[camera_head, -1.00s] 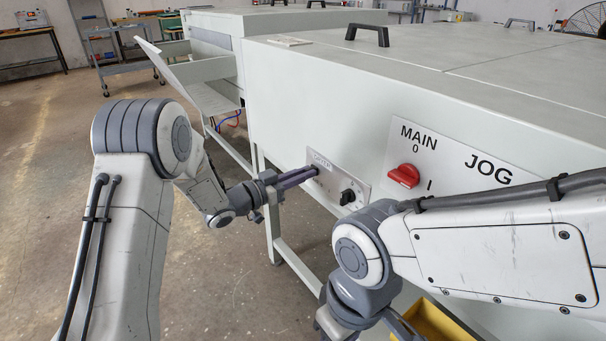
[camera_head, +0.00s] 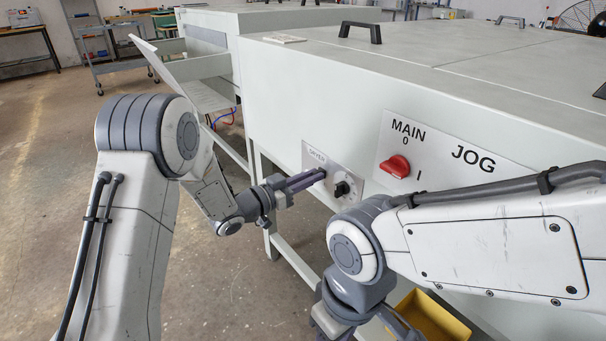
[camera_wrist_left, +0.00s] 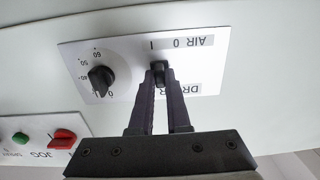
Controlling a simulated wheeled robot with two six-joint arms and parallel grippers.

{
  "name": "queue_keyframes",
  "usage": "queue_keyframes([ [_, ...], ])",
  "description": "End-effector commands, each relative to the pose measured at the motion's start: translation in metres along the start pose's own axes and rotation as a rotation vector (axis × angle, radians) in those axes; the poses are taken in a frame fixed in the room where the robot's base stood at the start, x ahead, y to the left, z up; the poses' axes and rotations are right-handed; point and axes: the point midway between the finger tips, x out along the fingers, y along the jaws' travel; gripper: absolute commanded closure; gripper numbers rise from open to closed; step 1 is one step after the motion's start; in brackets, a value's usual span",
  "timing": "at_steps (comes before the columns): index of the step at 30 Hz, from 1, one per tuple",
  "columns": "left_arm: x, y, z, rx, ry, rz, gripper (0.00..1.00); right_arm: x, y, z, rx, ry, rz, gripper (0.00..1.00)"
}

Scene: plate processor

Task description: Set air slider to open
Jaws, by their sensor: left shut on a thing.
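The dryer panel (camera_head: 318,156) is a small plate on the grey machine's front. The black air slider (camera_wrist_left: 160,72) shows in the wrist view beside the upside-down "AIR 0 I" lettering, nearer the I than the 0. My left gripper (camera_head: 322,174) reaches the panel from the left. Its fingertips (camera_wrist_left: 160,76) are shut around the slider in the wrist view. In the head view the fingertips hide the slider. My right gripper is low in the head view, mostly hidden or cut off by the bottom edge.
A black dial (camera_wrist_left: 101,80) sits close beside the slider; it also shows in the head view (camera_head: 341,189). A red main switch (camera_head: 398,166) is on a larger panel to the right. A yellow bin (camera_head: 436,318) is below, near my right arm.

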Motion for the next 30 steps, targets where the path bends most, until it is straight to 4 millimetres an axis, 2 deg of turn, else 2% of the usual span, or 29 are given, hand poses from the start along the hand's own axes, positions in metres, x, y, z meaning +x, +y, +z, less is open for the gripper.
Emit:
queue_keyframes([
  [1,0.002,0.006,0.0,0.002,0.0,0.017,1.0,0.0,0.0,0.0,0.0,0.0,0.0,0.55],
  [5,0.0,0.005,0.0,0.003,0.001,0.017,1.0,0.0,0.0,0.0,0.0,0.0,0.0,0.55],
  [6,0.0,0.005,0.0,0.003,0.001,0.018,0.74,0.0,0.0,0.0,0.0,0.0,0.0,0.55],
  [8,0.0,0.004,0.0,0.003,0.001,0.017,0.55,0.0,0.0,0.0,0.0,0.0,0.0,0.55],
  [20,-0.007,0.0,-0.001,0.003,0.001,0.007,0.55,-0.001,0.0,0.0,0.0,0.0,0.0,0.55],
  [23,-0.019,0.0,-0.001,0.003,0.0,0.007,0.55,-0.002,0.0,0.0,0.0,0.0,0.0,0.55],
  [30,-0.067,0.0,-0.001,0.001,0.0,0.007,0.55,-0.007,-0.001,-0.001,0.0,0.0,0.0,0.55],
])
